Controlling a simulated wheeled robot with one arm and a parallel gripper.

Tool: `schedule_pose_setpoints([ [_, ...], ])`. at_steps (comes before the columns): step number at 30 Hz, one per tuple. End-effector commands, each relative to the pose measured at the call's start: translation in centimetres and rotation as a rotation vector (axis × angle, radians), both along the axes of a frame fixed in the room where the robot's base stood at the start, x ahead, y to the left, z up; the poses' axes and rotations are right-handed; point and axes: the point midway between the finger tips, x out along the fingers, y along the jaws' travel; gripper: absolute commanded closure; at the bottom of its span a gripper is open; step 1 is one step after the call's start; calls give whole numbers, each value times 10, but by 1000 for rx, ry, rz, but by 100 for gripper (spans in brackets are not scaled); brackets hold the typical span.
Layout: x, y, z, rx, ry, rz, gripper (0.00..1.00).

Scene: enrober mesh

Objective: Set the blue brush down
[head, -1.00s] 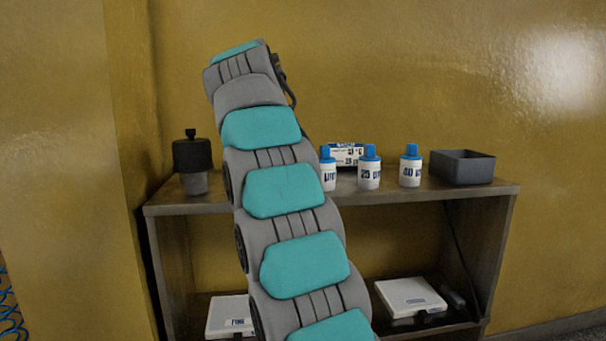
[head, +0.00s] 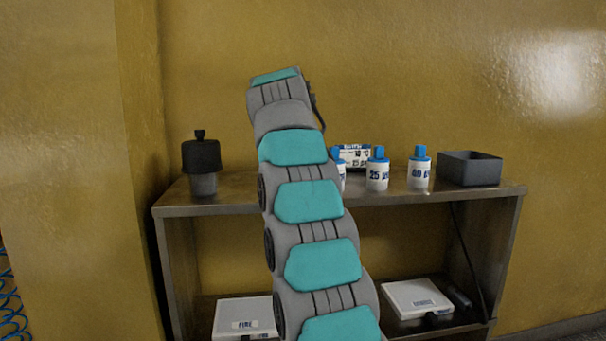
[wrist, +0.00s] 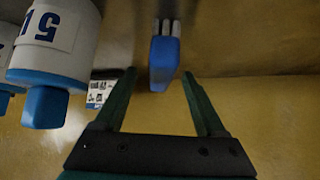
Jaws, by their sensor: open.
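The blue brush (wrist: 164,62) shows at the top middle of the wrist view, a blue block with pale and dark prongs at its upper end. My gripper (wrist: 158,74) is open, with its two dark green fingers apart on either side of the brush's blue end. No clear contact between fingers and brush shows. I cannot tell exactly how the brush rests. In the head view my arm hides both the gripper and the brush.
The bench top (head: 240,197) carries a dark-lidded jar (head: 201,163), white bottles with blue caps (head: 377,170), a printed card (head: 352,155) and a grey bin (head: 469,168). A white bottle (wrist: 55,42) is close left of my gripper. White cases (head: 417,298) lie below.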

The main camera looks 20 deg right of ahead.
Motion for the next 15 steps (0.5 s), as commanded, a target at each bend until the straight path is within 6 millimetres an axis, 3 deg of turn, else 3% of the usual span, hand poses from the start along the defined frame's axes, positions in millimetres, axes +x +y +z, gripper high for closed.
schedule_pose_setpoints([
  [3,7,-5,-10,0,2,1,28],
  [10,8,-6,-11,-1,1,1,29],
  [15,8,-6,-11,-1,1,1,48],
])
